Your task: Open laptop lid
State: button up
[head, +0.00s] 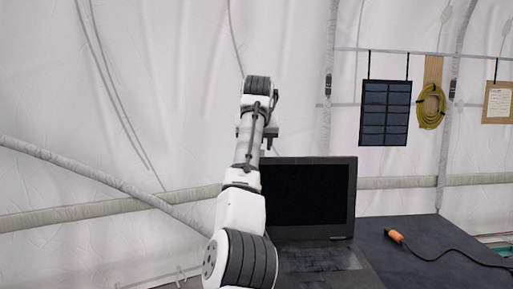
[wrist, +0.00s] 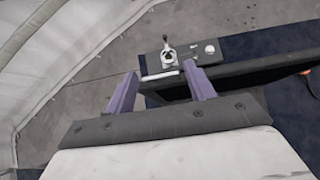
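The laptop (head: 318,258) stands on the dark table in the head view. Its lid (head: 308,195) is raised about upright, with a black screen facing me. My arm covers the lid's left edge and part of the keyboard side. My gripper (head: 262,132) is above the lid's top left corner, partly hidden by my own wrist. In the wrist view my gripper (wrist: 161,82) is open, its two purple fingers apart. A long dark bar (wrist: 250,71), perhaps the lid's edge, runs right from near the fingers. I see nothing clearly held, and contact cannot be told.
The dark blue table (head: 425,232) has an orange-handled tool (head: 395,237) with a black cable at right. A metal fitting (wrist: 168,52) on a dark surface lies just beyond the fingers. White tent wall and poles stand behind; a dark panel (head: 385,112) and yellow coil (head: 431,107) hang there.

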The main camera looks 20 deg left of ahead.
jog(key=shift+o, duration=1.1)
jog(key=shift+s, duration=0.1)
jog(key=shift+f, duration=0.25)
jog(key=b+v, duration=0.2)
jog(key=v, duration=1.1)
jog(key=shift+r, duration=0.4)
jog(key=shift+s, duration=0.15)
